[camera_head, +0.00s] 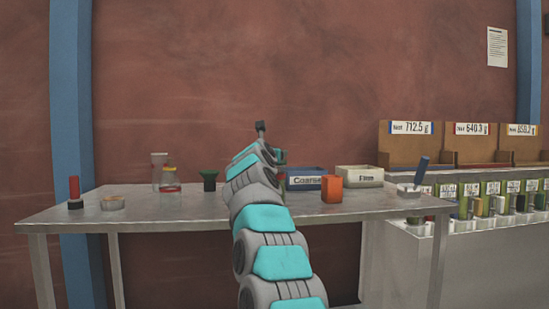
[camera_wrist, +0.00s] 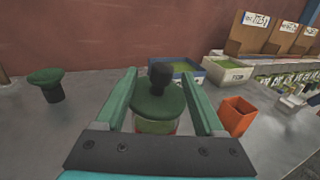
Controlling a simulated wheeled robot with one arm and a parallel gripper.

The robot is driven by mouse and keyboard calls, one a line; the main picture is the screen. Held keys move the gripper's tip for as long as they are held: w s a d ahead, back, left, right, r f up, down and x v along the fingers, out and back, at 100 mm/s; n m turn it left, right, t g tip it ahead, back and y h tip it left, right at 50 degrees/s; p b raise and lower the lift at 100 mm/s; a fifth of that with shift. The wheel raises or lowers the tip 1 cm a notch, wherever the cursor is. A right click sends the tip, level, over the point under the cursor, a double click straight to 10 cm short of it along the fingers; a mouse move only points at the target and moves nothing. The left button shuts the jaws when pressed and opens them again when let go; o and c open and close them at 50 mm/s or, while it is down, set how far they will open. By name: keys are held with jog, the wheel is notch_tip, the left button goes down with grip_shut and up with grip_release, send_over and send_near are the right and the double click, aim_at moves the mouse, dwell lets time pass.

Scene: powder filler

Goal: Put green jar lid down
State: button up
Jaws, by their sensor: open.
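The green jar lid (camera_wrist: 158,104), a round disc with a black knob, sits between my gripper's fingers in the wrist view. Below it shows part of a jar (camera_wrist: 155,128) with a pale greenish body; the lid appears to rest on its top. My gripper (camera_wrist: 172,88) is open, with one green finger on each side of the lid. Gaps show between the lid and the fingers. The jar's lower part is hidden by my gripper's body. In the head view my own arm hides most of the jar and lid.
A green funnel (camera_wrist: 47,84) stands to the left. An orange cup (camera_wrist: 236,116) stands close on the right. The Coarse bin (camera_head: 305,184) and Fine bin (camera_head: 360,177) are behind. A blue-handled tool (camera_head: 420,172) is at right.

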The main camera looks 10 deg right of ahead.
jog(key=w+p, duration=0.1)
jog(key=w+d+p, duration=0.1)
jog(key=w, duration=0.1)
jog(key=shift+d+r+p, duration=0.15)
jog(key=shift+r+p, duration=0.25)
jog(key=shift+p+x, duration=0.65)
jog(key=shift+x, duration=0.15)
jog(key=shift+f, duration=0.2)
grip_shut()
